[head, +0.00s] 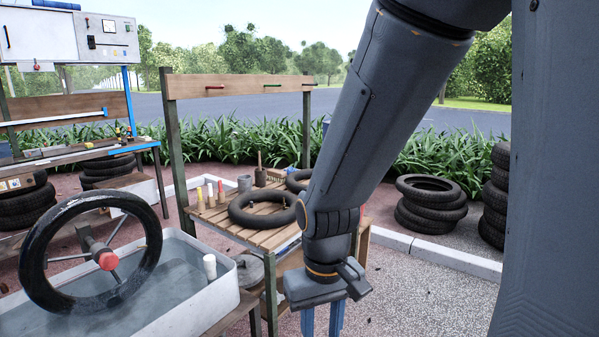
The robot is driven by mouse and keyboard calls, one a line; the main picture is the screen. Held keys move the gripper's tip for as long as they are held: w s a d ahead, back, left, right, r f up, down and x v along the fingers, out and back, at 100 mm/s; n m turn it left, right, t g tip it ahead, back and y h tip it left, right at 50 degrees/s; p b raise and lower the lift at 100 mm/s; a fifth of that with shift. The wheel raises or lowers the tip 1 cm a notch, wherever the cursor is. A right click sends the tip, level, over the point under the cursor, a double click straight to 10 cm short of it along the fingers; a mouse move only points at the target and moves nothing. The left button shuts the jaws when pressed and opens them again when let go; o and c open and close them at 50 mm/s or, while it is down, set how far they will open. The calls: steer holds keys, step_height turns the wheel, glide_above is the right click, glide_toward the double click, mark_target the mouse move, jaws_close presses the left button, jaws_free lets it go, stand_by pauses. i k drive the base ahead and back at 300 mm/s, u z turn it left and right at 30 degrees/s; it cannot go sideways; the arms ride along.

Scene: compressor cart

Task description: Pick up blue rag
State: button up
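I cannot pick out a blue rag for certain. A dark blue item (55,4) lies on top of the white cabinet at the upper left, and its kind is unclear at the cut-off top edge. A small blue patch (289,244) shows at the slatted table's right side, partly hidden by my arm. My gripper (322,322) points down at the bottom of the head view, in front of and right of the slatted table. Its two blue-grey fingers stand apart with a gap between them. The fingertips are below the frame.
The slatted wooden table (225,217) holds inner tubes, bottles and a cup. A grey water tub (222,302) with a large wheel (30,262) stands at the left. Tyre stacks (430,203) stand behind a kerb at the right. Gravel ground (430,290) right of my gripper is clear.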

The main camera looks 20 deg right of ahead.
mark_target(290, 170)
steer(key=z, duration=0.75)
steer(key=i, duration=0.75)
steer(key=z, duration=0.8)
steer(key=i, duration=1.75)
steer(key=u, duration=1.65)
steer(key=i, duration=0.95)
steer(key=u, duration=0.3)
